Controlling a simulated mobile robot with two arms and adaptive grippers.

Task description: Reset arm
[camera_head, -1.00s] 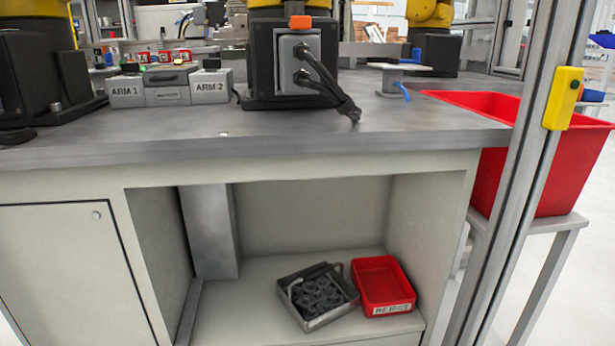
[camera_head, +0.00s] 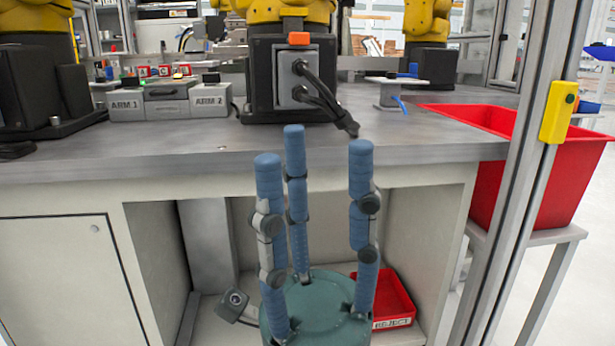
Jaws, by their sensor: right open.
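My right gripper (camera_head: 313,152) stands in front of the workbench with its three blue fingers pointing up, spread apart and empty. Its round green palm (camera_head: 320,305) is low in the view. The fingertips overlap the bench's front edge in the picture. A control box labelled ARM 1 (camera_head: 127,104) and one labelled ARM 2 (camera_head: 210,101) sit at the back left of the bench top, either side of a middle box (camera_head: 166,98). Small coloured buttons show above them. Yellow robot arms on black bases (camera_head: 265,75) stand behind. My left gripper is out of view.
The steel bench top (camera_head: 420,140) is clear at its front. An open red bin (camera_head: 540,180) stands at the right, behind a metal post (camera_head: 528,150) with a yellow box (camera_head: 558,112). A red tray marked REJECT (camera_head: 398,300) lies on the lower shelf, partly hidden by my gripper.

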